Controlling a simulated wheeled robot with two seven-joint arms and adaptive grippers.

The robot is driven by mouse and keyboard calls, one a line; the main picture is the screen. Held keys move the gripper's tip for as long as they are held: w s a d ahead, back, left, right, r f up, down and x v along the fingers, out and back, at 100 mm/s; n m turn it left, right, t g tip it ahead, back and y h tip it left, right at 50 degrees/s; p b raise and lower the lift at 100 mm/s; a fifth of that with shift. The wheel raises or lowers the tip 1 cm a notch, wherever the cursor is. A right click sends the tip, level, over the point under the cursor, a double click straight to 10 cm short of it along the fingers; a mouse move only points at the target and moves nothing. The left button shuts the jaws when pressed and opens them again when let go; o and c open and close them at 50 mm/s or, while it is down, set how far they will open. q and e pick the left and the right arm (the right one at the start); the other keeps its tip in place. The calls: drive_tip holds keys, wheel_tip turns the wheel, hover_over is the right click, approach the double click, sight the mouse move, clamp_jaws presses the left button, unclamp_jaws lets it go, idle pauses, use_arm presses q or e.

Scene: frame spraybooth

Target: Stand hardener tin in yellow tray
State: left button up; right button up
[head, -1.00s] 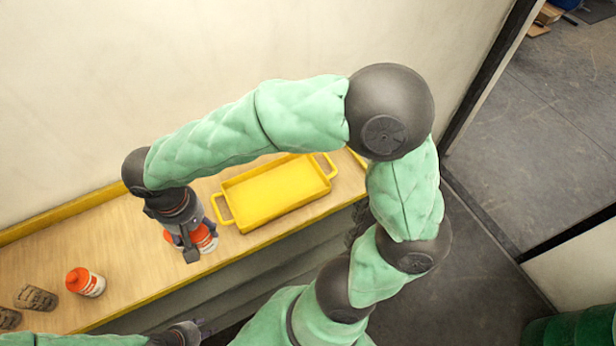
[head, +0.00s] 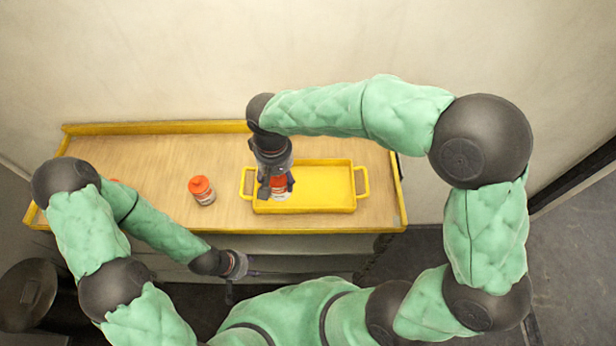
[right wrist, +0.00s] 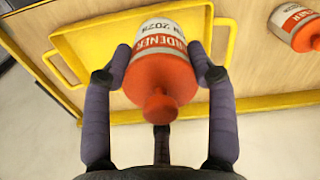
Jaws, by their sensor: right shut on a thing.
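The hardener tin (head: 279,188), white with an orange-red top, is in my right gripper (head: 276,190), over the left part of the yellow tray (head: 330,188). In the right wrist view the tin (right wrist: 160,68) shows its "HARDENER" label, and the fingers of my right gripper (right wrist: 166,70) close on its sides. The tray (right wrist: 103,42) lies behind it. I cannot tell whether the tin touches the tray floor. My left gripper (head: 230,285) is low, in front of the bench, away from the tin; its fingers are unclear.
A similar orange-topped tin (head: 202,190) stands on the wooden bench (head: 160,160), left of the tray; it also shows in the right wrist view (right wrist: 297,27). Another orange top (head: 115,181) is partly behind my left arm. A yellow rim edges the bench; the tray's right part is empty.

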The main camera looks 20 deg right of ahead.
drive_tip(key=shift+w+d+f, duration=0.85)
drive_tip(key=shift+d+f, duration=0.5)
drive_tip(key=shift+f, duration=0.45)
drive_tip(key=shift+w+d+f, duration=0.8)
drive_tip(key=shift+d+f, duration=0.5)
drive_tip(key=shift+f, duration=0.55)
drive_tip(key=shift+w+d+f, duration=0.85)
drive_tip(key=shift+d+f, duration=0.5)
drive_tip(key=shift+f, duration=0.45)
drive_tip(key=shift+f, duration=0.2)
drive_tip(key=o, duration=1.3)
drive_tip(key=shift+r, duration=0.1)
drive_tip(key=shift+r, duration=0.1)
wheel_tip(320, 180, up, 12)
